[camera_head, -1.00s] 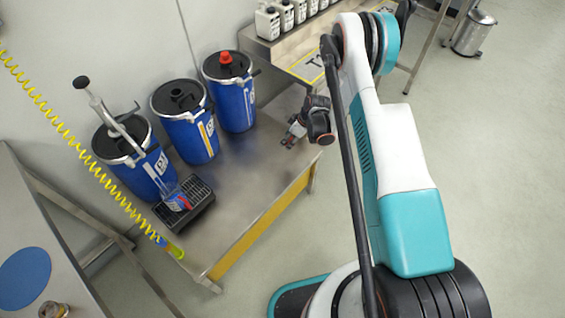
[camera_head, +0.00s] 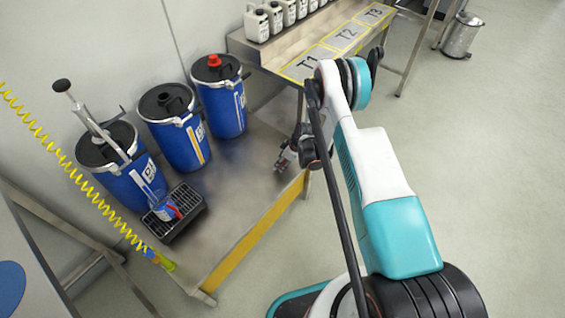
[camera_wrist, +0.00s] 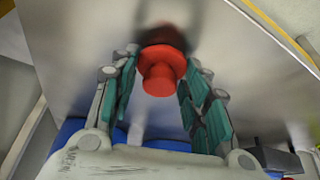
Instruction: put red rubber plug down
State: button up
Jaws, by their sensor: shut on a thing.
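The red rubber plug (camera_wrist: 161,72) is a short, stepped red piece, seen in the wrist view between the fingertips of my gripper (camera_wrist: 160,75). My gripper is shut on it. In the head view my gripper (camera_head: 281,163) is low over the right part of the steel bench (camera_head: 240,185), near its yellow front edge. The plug is too small there to make out clearly. The wrist view shows a metal surface beyond the plug with a dark shadow or reflection; I cannot tell whether the plug touches it.
Three blue drums stand along the wall side: one with a pump (camera_head: 110,160), one with an open black neck (camera_head: 178,130), one with a red cap (camera_head: 214,62). A black grate tray (camera_head: 178,222) bears a blue-and-red item. A shelf marked T1 to T3 (camera_head: 270,52) is behind.

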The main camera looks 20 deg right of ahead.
jog(key=o, duration=1.1)
jog(key=shift+r, duration=0.1)
jog(key=shift+c, duration=0.2)
jog(key=s+d+r+m+t+h+p, duration=0.15)
jog(key=s+r, duration=0.25)
jog(key=r, duration=1.9)
jog(key=s+r+m+p, duration=0.3)
jog(key=r, duration=2)
jog(key=s+a+r+m+t+h, duration=0.1)
jog(key=s+r+m, duration=0.2)
jog(key=s+r, duration=0.85)
jog(key=s+r+m+t+h, duration=0.1)
jog(key=s+r+m+t, duration=0.1)
jog(key=s, duration=1.3)
jog(key=shift+s+a+m, duration=0.15)
jog(key=shift+a+m, duration=0.15)
jog(key=shift+m, duration=0.05)
